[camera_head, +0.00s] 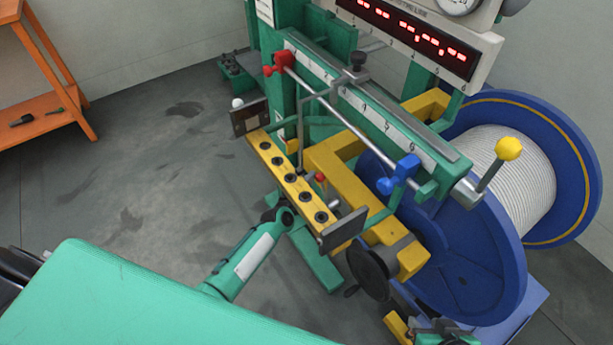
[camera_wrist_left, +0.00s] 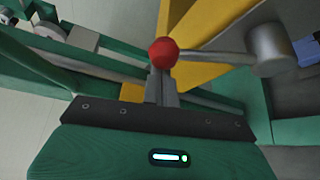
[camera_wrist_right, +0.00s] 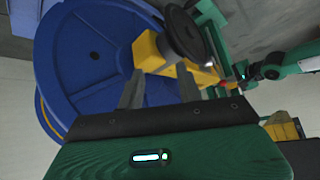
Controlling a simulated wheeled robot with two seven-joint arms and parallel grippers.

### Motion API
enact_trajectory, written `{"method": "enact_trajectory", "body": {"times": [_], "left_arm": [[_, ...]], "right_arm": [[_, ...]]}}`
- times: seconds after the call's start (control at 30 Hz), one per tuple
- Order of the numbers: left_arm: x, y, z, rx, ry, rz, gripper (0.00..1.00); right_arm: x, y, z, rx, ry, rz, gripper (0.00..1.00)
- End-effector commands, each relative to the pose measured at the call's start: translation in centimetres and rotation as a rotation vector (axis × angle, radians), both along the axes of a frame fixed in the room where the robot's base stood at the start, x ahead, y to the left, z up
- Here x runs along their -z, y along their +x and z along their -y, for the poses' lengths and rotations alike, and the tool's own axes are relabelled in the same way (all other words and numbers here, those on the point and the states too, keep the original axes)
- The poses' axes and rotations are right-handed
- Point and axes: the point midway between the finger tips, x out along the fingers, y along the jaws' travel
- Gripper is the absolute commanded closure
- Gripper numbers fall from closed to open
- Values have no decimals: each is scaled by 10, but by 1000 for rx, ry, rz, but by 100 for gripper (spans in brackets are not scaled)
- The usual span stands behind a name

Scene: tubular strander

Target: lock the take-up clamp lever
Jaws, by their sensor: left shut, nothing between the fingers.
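The clamp lever appears to be the grey arm with a red ball knob (camera_wrist_left: 163,52) in the left wrist view. Its arm runs right from the knob to a grey cylindrical hub (camera_wrist_left: 270,46). In the head view the small red knob (camera_head: 320,177) shows just behind the yellow bar. My left gripper (camera_wrist_left: 161,78) is shut and empty, its fingertips right at the red knob; I cannot tell whether they touch. In the head view its fingers are hidden behind the yellow bar. My right gripper (camera_wrist_right: 158,88) is open and empty, facing the black handwheel and yellow block.
The yellow bar (camera_head: 293,178) with black rollers stands over my left forearm. A black handwheel (camera_head: 369,271) and blue reel (camera_head: 470,265) are at the right. A yellow-ball lever (camera_head: 509,148), blue clamp (camera_head: 399,174) and red clamp (camera_head: 279,63) sit above.

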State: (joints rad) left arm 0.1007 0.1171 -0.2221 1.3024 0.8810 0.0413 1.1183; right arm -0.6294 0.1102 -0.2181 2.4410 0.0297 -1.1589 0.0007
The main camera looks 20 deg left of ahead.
Motion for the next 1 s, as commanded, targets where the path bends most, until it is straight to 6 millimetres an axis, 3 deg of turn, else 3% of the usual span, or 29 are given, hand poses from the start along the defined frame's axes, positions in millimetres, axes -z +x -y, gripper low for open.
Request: {"method": "enact_trajectory", "body": {"times": [0.47, 1.0], "left_arm": [[-1, -1, 2, 0, 12, 10, 100], [-8, -8, 12, 3, 104, 82, 100]], "right_arm": [[0, 2, -1, 0, 3, 10, 64], [7, 6, -16, -20, 43, 78, 64]]}}
